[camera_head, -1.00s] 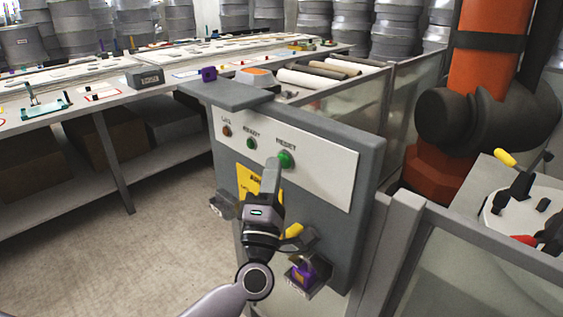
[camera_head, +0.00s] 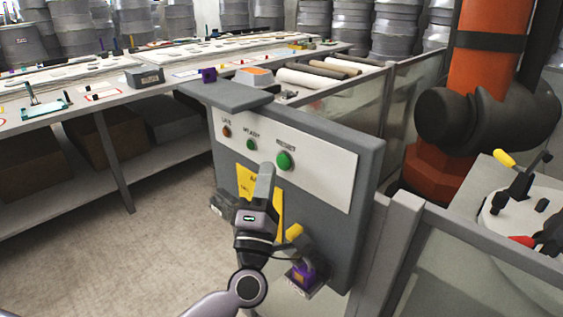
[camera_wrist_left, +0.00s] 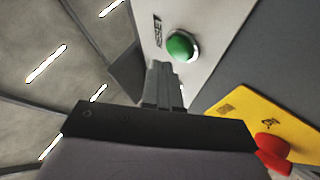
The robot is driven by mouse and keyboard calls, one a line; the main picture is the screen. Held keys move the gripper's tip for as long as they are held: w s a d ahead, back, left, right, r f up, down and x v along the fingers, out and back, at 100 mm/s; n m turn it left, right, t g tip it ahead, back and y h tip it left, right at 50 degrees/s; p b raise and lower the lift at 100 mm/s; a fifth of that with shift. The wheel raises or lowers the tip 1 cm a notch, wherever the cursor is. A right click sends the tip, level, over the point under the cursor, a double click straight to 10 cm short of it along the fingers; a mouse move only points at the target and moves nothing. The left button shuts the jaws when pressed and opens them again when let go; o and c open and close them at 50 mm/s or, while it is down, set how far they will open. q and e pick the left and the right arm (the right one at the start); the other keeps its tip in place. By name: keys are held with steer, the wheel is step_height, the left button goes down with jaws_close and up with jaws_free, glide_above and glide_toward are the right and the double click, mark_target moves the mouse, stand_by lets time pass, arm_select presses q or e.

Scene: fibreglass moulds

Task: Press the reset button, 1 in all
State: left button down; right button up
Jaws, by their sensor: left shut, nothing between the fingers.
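The reset button (camera_head: 284,161) is a round green button at the right of the white label strip on the grey control box. In the left wrist view the green button (camera_wrist_left: 181,46) stands just beyond my fingertips, under its printed label. My left gripper (camera_head: 266,168) is shut and empty, in front of the panel, below and left of the button, with a visible gap from it. In the left wrist view the closed fingers (camera_wrist_left: 161,70) point toward the panel. My right gripper is not in view.
The control box (camera_head: 365,160) also has a smaller green light (camera_head: 250,144), an orange light (camera_head: 227,131), a yellow sign (camera_head: 246,180) and a purple padlock (camera_head: 302,272). A long worktable (camera_head: 120,97) stands behind. A glass fence (camera_head: 480,270) and orange robot (camera_head: 470,110) are at right.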

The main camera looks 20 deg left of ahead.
arm_select(q)
steer(key=shift+s+a+p, duration=0.2)
steer(key=shift+s+a, duration=0.1)
steer(key=shift+s, duration=0.5)
steer(key=shift+s+a+p, duration=0.2)
steer(key=shift+s+a, duration=0.1)
steer(key=shift+s, duration=0.45)
steer(key=shift+s+a+p, duration=0.2)
steer(key=shift+s+a, duration=0.1)
steer(key=shift+s, duration=0.5)
